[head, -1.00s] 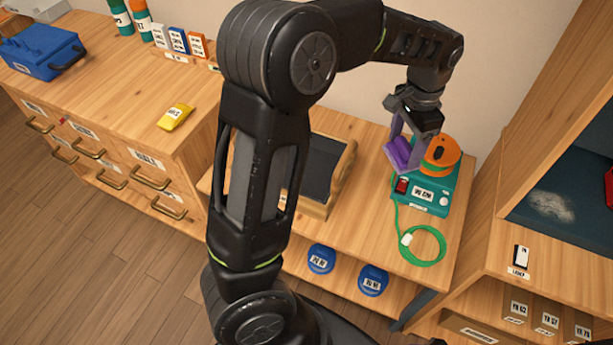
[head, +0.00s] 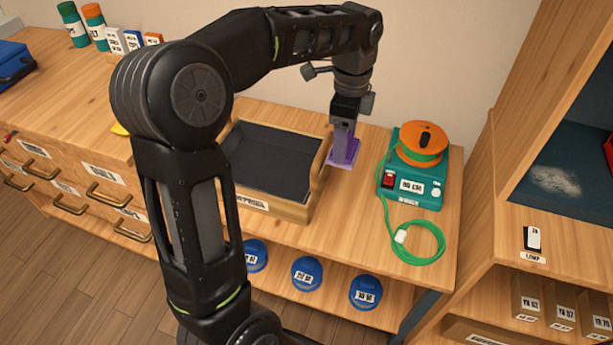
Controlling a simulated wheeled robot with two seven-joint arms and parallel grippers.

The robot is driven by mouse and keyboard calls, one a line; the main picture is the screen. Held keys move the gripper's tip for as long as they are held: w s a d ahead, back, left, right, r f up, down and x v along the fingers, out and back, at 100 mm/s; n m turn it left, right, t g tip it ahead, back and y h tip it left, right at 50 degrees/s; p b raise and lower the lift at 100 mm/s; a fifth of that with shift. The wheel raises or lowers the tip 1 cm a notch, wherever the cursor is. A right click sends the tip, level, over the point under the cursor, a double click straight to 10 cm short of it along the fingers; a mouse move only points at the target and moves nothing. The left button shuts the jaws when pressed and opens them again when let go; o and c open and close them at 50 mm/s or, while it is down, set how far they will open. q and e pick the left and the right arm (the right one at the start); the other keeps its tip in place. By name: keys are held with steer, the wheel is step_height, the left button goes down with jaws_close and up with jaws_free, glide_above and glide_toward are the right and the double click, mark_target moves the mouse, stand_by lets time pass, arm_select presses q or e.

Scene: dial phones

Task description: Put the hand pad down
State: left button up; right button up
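The purple hand pad (head: 343,156) is upright, with its flat plate at the bottom, on or just above the wooden bench between the dark-lined tray and the teal device. I cannot tell whether the plate touches the bench. My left gripper (head: 345,122) points down and appears shut on the upper part of the hand pad, hiding its top. My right gripper is out of view.
The wooden tray (head: 319,188) stands close left of the pad. The teal device (head: 410,192) with an orange disc (head: 423,143) stands to its right, and its green cord (head: 415,258) is coiled in front. Blue round containers (head: 307,274) sit on the shelf below.

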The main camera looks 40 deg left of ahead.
arm_select(q)
step_height(320, 180, down, 13)
steer(key=shift+r+b, duration=0.1)
steer(key=shift+b, duration=0.7)
steer(key=shift+f+b, duration=0.3)
steer(key=shift+f, duration=1.95)
steer(key=shift+f, duration=0.1)
steer(key=o, duration=1.2)
steer(key=shift+r, duration=0.2)
step_height(320, 180, up, 12)
steer(key=shift+f+p, duration=0.1)
steer(key=shift+p, duration=0.7)
